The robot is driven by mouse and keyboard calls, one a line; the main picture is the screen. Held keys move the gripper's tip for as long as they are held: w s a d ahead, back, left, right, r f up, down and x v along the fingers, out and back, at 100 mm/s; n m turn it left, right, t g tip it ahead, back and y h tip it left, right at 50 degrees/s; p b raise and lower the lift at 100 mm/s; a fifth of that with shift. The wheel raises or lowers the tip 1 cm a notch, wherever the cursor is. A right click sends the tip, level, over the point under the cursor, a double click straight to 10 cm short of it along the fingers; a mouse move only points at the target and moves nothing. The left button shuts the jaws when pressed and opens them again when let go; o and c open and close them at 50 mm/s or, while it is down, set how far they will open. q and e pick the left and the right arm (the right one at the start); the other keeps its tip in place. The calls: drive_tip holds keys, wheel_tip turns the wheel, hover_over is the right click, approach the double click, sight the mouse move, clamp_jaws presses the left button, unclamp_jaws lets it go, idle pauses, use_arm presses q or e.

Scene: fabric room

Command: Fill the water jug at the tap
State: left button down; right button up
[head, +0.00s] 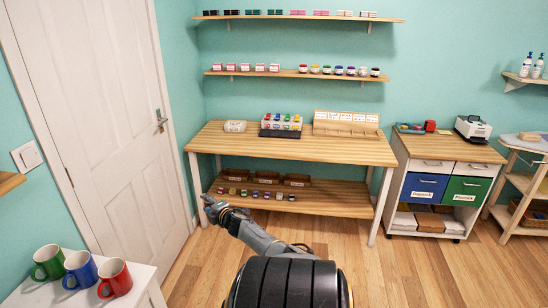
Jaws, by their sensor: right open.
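No water jug and no tap show in the head view. My right gripper (208,204) is in front of the lower shelf of the wooden workbench, above the floor, with its arm coming up from the bottom middle. It is small and seen at an angle, open, with nothing visible in it. My left gripper is not in view.
A green mug (48,262), a blue mug (80,268) and a red mug (115,276) stand on a white surface at bottom left. A white door (100,110) is shut. The workbench (220,143) stands ahead, a drawer cabinet (450,152) right of it.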

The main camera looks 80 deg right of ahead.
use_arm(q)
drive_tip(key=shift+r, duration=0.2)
use_arm(e)
drive_tip(key=s+a+f+m+g+y, duration=0.1)
drive_tip(key=s+a+f+m+g, duration=0.1)
drive_tip(key=s+a+f, duration=0.6)
drive_tip(key=s+a+f+m+g+y, duration=0.1)
drive_tip(key=s+a+f+g+y, duration=0.15)
drive_tip(key=a+f, duration=0.65)
drive_tip(key=s+a+f+m+g+y, duration=0.15)
drive_tip(key=s+a+f, duration=0.35)
drive_tip(key=f, duration=0.8)
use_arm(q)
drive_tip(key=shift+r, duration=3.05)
use_arm(e)
drive_tip(key=s+a+f+m+g+y, duration=0.1)
drive_tip(key=s+a+f, duration=0.3)
drive_tip(key=a, duration=0.8)
drive_tip(key=s+a+f+m+g+y, duration=0.1)
drive_tip(key=s+a+f+g+y, duration=0.1)
drive_tip(key=s+a+f, duration=0.3)
drive_tip(key=s+a+f+m+g+y, duration=0.1)
drive_tip(key=s+a+f, duration=0.4)
drive_tip(key=a, duration=1.4)
drive_tip(key=shift+s+f+g+y, duration=0.25)
drive_tip(key=shift+s+g+y, duration=0.15)
drive_tip(key=shift+s, duration=1.55)
